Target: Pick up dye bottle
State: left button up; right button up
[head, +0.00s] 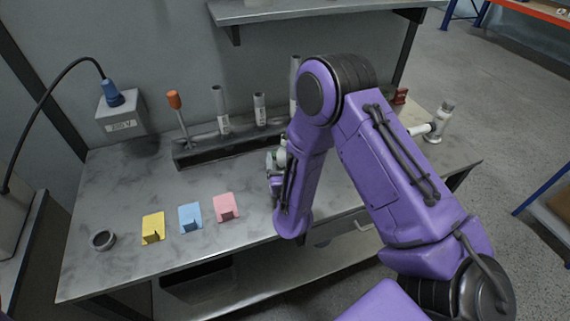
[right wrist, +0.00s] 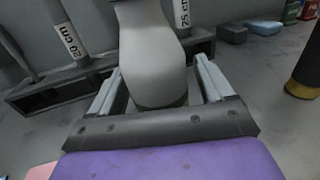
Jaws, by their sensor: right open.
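In the right wrist view, a pale grey, rounded, bottle-like object (right wrist: 150,50) stands between the two fingers of my right gripper (right wrist: 158,85). It may be the dye bottle; no label shows. The fingers are apart on either side of it, and I cannot tell whether either touches it. In the head view my right gripper (head: 275,160) is mostly hidden by my purple arm, over the workbench in front of the dark rack. A small white and green patch there is too small to identify. My left gripper is not in view.
Yellow (head: 153,228), blue (head: 189,217) and pink (head: 226,207) pieces and a dark ring (head: 103,240) lie on the workbench (head: 120,190). A grey fixture (head: 443,118) stands at the right.

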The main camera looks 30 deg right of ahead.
jog(key=shift+w+d, duration=0.1)
jog(key=shift+w, duration=0.15)
jog(key=c, duration=1.1)
